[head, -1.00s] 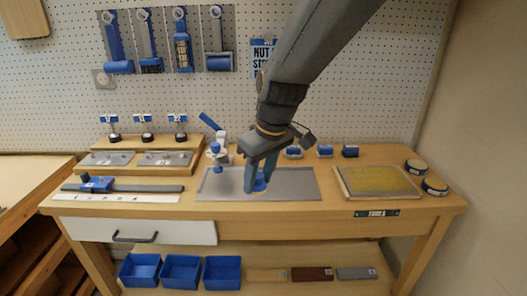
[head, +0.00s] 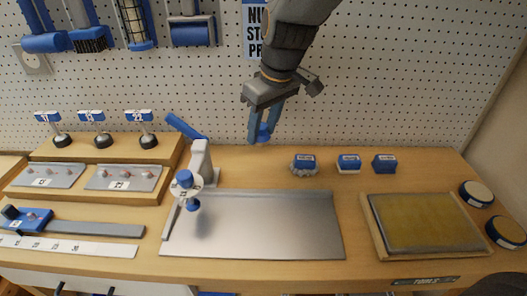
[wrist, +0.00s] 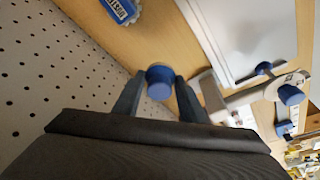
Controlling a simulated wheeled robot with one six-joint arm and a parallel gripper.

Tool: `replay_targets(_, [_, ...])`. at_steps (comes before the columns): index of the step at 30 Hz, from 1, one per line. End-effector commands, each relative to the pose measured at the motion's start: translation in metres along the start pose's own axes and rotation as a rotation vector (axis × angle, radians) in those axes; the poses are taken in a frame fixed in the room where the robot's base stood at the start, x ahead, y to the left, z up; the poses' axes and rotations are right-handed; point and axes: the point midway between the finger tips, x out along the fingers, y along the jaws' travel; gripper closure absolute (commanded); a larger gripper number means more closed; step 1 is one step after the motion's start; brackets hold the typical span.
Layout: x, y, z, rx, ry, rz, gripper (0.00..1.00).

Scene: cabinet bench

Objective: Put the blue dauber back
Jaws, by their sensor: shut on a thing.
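The blue dauber, a short dark-blue round piece (head: 264,131), is between the fingertips of my gripper (head: 261,138). In the wrist view the dauber (wrist: 160,82) shows round end on between the two fingers of my gripper (wrist: 158,88). My gripper is shut on it and points down. It appears in front of the pegboard, behind the metal plate (head: 270,225) and left of the blue blocks. The dauber looks clear of the bench. Its lower end and exact height are hard to tell.
A white clamp-like stand with a blue lever (head: 200,160) rises left of the plate. Several blue blocks (head: 304,163) stand at the back right, one scalloped. A yellow framed pad (head: 425,222) and two round tins (head: 476,194) are at right. Small blue-topped holders (head: 99,135) stand on a left riser.

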Motion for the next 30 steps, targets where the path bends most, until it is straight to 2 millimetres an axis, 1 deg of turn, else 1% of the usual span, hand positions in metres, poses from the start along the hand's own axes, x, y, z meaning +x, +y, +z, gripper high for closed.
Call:
replay_targets(2, [0.001, 0.000, 0.001, 0.000, -0.001, 0.000, 0.83])
replay_targets(4, [0.008, -0.001, 0.003, 0.000, -0.003, -0.002, 0.83])
replay_targets(9, [0.037, -0.001, 0.011, 0.001, -0.005, -0.003, 0.83])
replay_targets(12, [0.051, -0.001, 0.015, 0.000, -0.003, -0.001, 0.83])
replay_targets(19, [0.068, 0.000, 0.019, 0.000, -0.003, -0.001, 0.83])
replay_targets(24, [0.090, -0.001, 0.026, 0.001, -0.004, -0.002, 0.83])
replay_targets(27, [0.097, 0.000, 0.027, 0.000, -0.001, 0.000, 0.83])
replay_targets(30, [0.097, 0.000, 0.027, 0.000, 0.000, 0.001, 0.83])
